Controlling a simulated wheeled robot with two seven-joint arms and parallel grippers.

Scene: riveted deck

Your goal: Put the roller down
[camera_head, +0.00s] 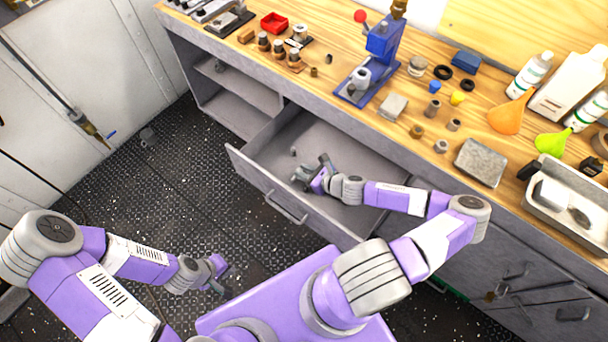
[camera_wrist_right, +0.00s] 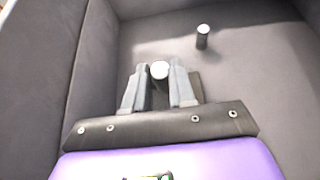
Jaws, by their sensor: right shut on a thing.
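My right gripper (camera_head: 308,175) is down inside the open drawer (camera_head: 262,188). In the right wrist view its two fingers (camera_wrist_right: 159,84) are shut on a small grey roller (camera_wrist_right: 159,70), whose pale round end shows between the fingertips. The head view does not show this roller clearly, and I cannot tell whether it touches the drawer floor. A second small grey roller (camera_wrist_right: 203,37) stands upright on the drawer floor, apart from the gripper; it also shows in the head view (camera_head: 293,152). My left gripper (camera_head: 222,279) hangs over the dark deck, too small to tell its opening.
The drawer walls stand close around my right gripper; much of the drawer floor is bare. The wooden worktop (camera_head: 330,107) above holds a blue press (camera_head: 378,60), a red tray (camera_head: 274,22), bottles, funnels and several small parts. An open shelf (camera_head: 235,95) is left of the drawer.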

